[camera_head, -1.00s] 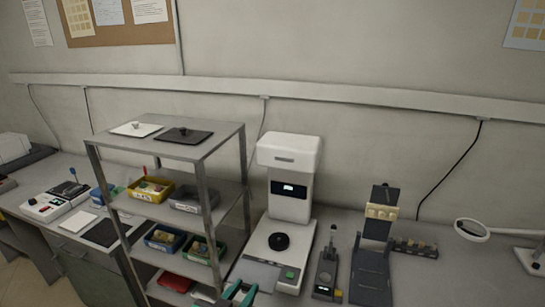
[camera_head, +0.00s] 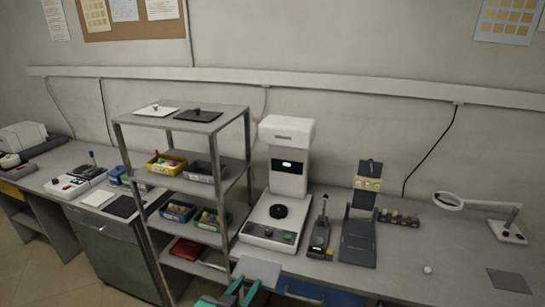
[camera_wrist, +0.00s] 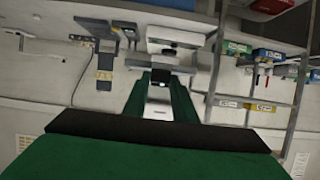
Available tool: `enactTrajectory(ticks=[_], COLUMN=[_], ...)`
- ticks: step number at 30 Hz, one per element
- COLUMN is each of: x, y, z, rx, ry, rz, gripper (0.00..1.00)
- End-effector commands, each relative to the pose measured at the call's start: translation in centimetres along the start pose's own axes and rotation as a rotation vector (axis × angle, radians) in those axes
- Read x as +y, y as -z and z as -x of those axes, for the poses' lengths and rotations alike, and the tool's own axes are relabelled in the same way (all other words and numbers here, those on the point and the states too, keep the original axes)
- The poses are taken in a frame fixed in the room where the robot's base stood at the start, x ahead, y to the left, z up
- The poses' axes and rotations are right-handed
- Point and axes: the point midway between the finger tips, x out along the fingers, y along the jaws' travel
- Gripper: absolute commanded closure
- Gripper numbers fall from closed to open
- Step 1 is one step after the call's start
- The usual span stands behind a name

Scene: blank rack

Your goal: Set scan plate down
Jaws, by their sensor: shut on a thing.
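My gripper (camera_head: 235,293) has green fingers and is at the bottom edge of the head view. It is shut on a flat grey plate (camera_head: 258,271), which is in front of the bench edge, below the white scanner (camera_head: 289,178) in the picture. The scanner has a tall column, a small lit screen and a round black disc (camera_head: 279,211) on its base. The wrist view is upside down; green finger parts (camera_wrist: 160,150) with a dark bar fill its lower part, with the scanner beyond.
A metal shelf rack (camera_head: 226,125) with coloured bins stands left of the scanner, with a white and a black plate on top. A small device (camera_head: 320,238) and a dark stand (camera_head: 358,240) are right of the scanner. A magnifier lamp (camera_head: 449,201) stands far right.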

Motion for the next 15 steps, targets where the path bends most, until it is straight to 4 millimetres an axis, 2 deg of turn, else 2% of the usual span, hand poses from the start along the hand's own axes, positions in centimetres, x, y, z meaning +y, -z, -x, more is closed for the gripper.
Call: enactTrajectory(ticks=[11, 15], x=[-1.1, -1.1], y=[-5.6, -9.8], z=[-5.5, -8.2], rx=[-0.005, -0.008], ry=[0.072, 0.113], rz=[0.032, 0.051], gripper=[1.00, 1.00])
